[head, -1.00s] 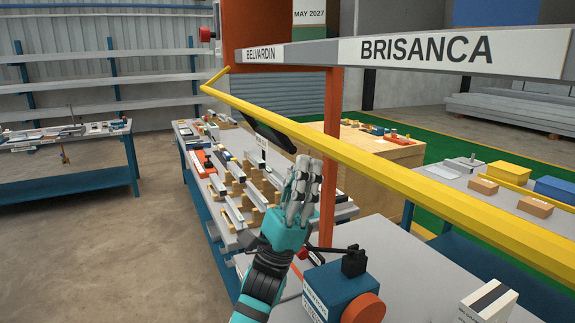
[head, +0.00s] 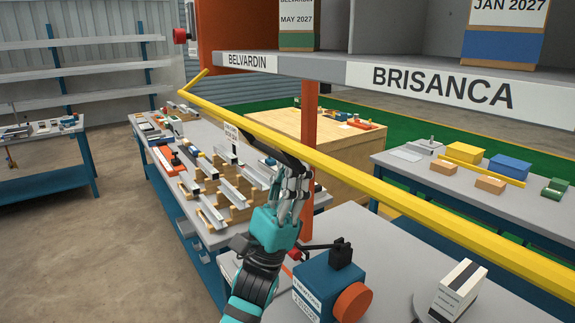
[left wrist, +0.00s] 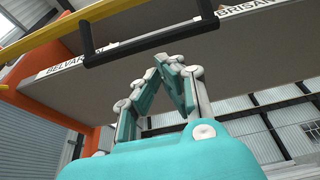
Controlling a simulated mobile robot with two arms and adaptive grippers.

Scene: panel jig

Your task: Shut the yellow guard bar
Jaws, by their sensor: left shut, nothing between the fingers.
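The yellow guard bar (head: 350,171) slants across the head view in front of the shelf, from upper left to lower right. Its bent end is at the far left. A black handle (head: 264,146) hangs on the bar's underside. In the left wrist view the bar (left wrist: 62,28) and handle (left wrist: 150,42) cross the top. My left gripper (head: 293,172) is shut and empty, its fingers pointing up just below the bar, by the handle. In the left wrist view its fingertips (left wrist: 168,60) are close under the handle; I cannot tell whether they touch. My right gripper is not in view.
A grey shelf labelled BELVARDIN and BRISANCA (head: 430,85) is above the bar, with an orange post (head: 308,112) below. A blue box with an orange knob (head: 330,288) and a white carton (head: 457,290) stand in front. A table of jig parts (head: 150,128) is at left.

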